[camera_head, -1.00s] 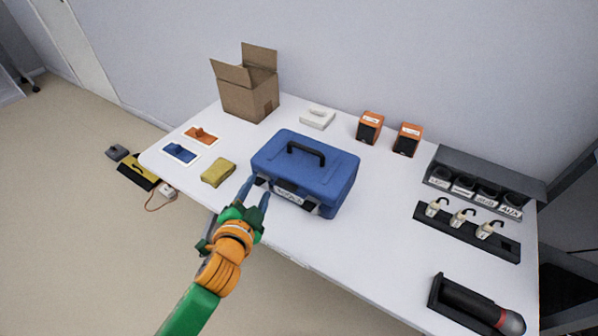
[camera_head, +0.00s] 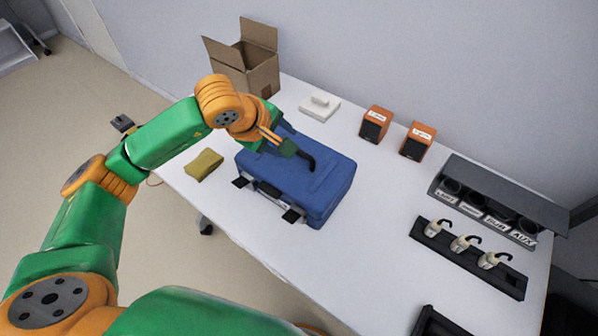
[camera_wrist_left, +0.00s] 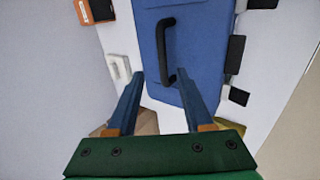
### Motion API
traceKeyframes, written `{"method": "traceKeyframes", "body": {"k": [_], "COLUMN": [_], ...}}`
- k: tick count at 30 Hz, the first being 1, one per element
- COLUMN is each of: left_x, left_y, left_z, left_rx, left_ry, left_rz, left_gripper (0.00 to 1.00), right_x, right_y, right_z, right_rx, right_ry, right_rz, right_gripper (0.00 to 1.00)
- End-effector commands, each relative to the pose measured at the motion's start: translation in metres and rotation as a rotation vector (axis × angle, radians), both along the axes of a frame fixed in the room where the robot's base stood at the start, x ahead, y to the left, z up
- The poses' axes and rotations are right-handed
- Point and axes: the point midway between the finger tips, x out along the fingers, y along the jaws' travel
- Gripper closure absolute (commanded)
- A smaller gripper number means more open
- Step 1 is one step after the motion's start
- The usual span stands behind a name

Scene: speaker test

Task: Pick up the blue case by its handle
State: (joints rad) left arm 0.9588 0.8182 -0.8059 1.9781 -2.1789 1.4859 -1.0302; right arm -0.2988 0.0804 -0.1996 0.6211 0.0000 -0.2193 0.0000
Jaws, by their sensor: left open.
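The blue case (camera_head: 325,185) lies flat on the white table, its latched front side facing me. It also fills the upper middle of the left wrist view (camera_wrist_left: 203,45). Its black handle (camera_head: 308,162) is on the top face, partly hidden by my left gripper (camera_head: 290,150) in the head view. In the left wrist view, the handle (camera_wrist_left: 162,40) runs lengthwise, its near end appearing between the open fingertips of my left gripper (camera_wrist_left: 161,77). I cannot tell how far above the handle the fingertips are. My right gripper is not in view.
On the white table (camera_head: 375,240), a yellow item (camera_head: 204,165) lies left of the case. An open cardboard box (camera_head: 262,70), a white item (camera_head: 320,106) and two orange boxes (camera_head: 376,123) stand behind. A dark rack (camera_head: 468,258) is at right.

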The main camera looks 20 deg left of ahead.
Motion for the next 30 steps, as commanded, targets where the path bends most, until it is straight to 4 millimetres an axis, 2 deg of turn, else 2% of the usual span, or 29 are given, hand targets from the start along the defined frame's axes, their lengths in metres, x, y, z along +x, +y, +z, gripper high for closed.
{"method": "traceKeyframes", "body": {"k": [5, 9, 15, 16, 17, 21, 22, 30], "left_x": [0.010, 0.021, 0.023, 0.023, 0.023, 0.022, 0.022, 0.022], "left_y": [-0.010, -0.014, -0.015, -0.015, -0.015, -0.015, -0.015, -0.015], "left_z": [-0.027, -0.046, -0.049, -0.049, -0.049, -0.049, -0.049, -0.049], "left_rx": [-0.005, -0.006, -0.006, -0.006, -0.007, -0.008, -0.008, -0.009], "left_ry": [0.008, 0.003, 0.001, 0.001, 0.000, 0.002, 0.002, 0.003], "left_rz": [-0.001, -0.002, -0.003, -0.003, -0.003, -0.003, -0.003, -0.003], "left_gripper": [0.49, 0.49, 0.49, 0.51, 0.59, 0.97, 1.00, 1.00], "right_x": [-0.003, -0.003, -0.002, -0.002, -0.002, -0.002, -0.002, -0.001], "right_y": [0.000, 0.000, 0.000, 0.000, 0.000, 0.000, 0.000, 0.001], "right_z": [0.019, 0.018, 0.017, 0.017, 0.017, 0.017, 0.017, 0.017], "right_rx": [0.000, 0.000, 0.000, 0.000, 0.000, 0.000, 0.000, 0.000], "right_ry": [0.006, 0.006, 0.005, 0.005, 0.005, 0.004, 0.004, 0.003], "right_rz": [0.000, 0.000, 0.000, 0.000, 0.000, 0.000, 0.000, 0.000], "right_gripper": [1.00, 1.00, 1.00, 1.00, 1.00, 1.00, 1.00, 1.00]}}
